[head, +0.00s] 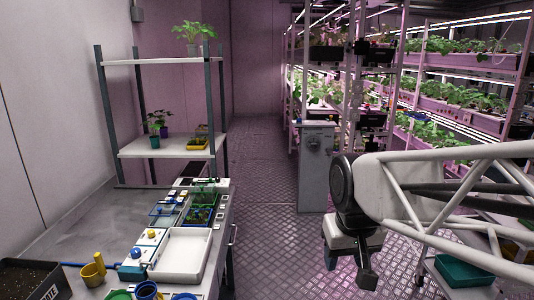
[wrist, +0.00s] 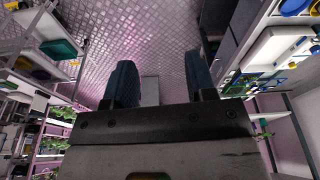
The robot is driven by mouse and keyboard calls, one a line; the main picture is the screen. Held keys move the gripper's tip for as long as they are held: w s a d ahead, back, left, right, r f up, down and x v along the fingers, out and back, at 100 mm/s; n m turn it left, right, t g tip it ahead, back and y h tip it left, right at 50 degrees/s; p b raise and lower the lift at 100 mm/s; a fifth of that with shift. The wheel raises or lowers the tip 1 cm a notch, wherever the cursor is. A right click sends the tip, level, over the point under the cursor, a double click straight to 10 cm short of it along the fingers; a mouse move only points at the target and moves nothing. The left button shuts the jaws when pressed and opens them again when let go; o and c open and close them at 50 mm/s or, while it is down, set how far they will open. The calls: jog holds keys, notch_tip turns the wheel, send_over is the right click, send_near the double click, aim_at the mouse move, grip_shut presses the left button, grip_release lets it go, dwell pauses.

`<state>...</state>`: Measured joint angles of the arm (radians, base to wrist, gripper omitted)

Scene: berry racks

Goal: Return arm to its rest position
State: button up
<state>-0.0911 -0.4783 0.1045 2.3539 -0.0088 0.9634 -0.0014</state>
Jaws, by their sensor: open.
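My gripper (head: 348,268) hangs at the end of my white arm, right of centre in the head view, over the patterned metal floor of the aisle. In the wrist view my gripper (wrist: 160,85) shows two dark fingers standing apart with nothing between them. It is open and empty. It touches nothing that I can see. In the head view, part of one finger is hidden behind the wrist.
A workbench (head: 75,235) with a white tray (head: 182,254) and small containers stands at left, below a shelf (head: 160,147). Lit plant racks (head: 480,95) line the right. A grey cabinet (head: 316,170) stands behind my arm. A green bin (head: 463,271) sits low at right. The aisle floor (head: 262,200) is clear.

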jog(key=s+d+f+m, duration=0.1)
jog(key=s+d+f, duration=0.2)
jog(key=s, duration=0.6)
jog(key=shift+s+d+f, duration=0.35)
jog(key=shift+d+f, duration=0.05)
jog(key=shift+f, duration=0.1)
dwell(1.4)
